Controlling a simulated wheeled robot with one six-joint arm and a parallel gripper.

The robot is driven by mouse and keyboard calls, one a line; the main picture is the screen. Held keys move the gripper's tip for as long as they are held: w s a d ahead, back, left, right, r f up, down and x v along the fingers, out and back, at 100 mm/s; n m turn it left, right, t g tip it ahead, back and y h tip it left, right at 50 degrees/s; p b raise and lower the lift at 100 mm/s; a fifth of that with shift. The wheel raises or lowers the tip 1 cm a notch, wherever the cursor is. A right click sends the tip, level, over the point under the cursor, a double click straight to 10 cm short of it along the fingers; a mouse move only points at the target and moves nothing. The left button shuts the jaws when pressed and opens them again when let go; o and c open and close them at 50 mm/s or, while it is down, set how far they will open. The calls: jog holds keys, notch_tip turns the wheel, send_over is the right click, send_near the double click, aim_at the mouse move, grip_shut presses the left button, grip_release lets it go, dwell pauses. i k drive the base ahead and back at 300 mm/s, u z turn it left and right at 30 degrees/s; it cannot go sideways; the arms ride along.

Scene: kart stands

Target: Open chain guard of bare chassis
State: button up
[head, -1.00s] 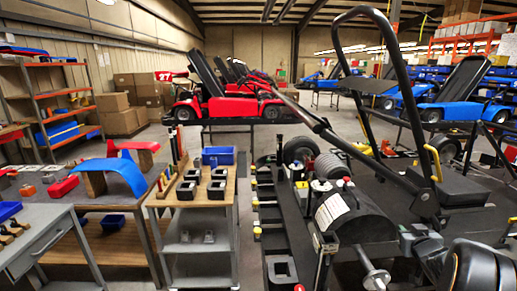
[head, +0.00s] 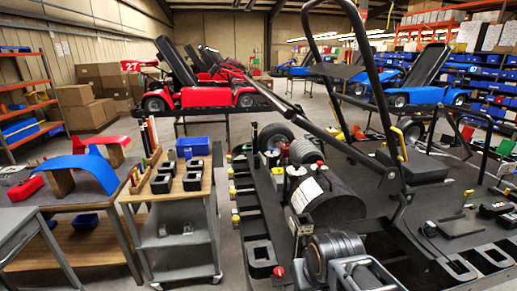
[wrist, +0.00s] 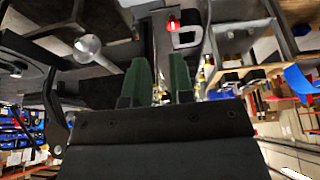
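The bare chassis (head: 400,215) is a long black frame with a tall bent bar, in the middle and right of the head view. A black rounded cover (head: 338,204) with a white label lies on its near left part. I cannot tell whether this cover is the chain guard, or whether a guard is open or shut. My gripper (wrist: 160,88) shows two dark green fingers with a gap between them and nothing held. The chassis lies beyond the fingers in the wrist view, where a silver round-ended shaft (wrist: 88,46) shows left of them. My arm's links show low in the head view; the fingers are hidden there.
A grey cart with a wooden top (head: 202,186) holds black blocks and a blue bin, left of the chassis. A workbench (head: 88,192) with a blue arched panel stands farther left. A red kart (head: 215,97) is behind. Floor is free between cart and chassis.

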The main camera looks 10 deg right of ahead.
aim_at(322, 193)
jog(key=z, duration=0.05)
jog(key=k, duration=0.6)
jog(key=u, duration=0.95)
jog(key=i, duration=1.3)
jog(key=z, duration=0.25)
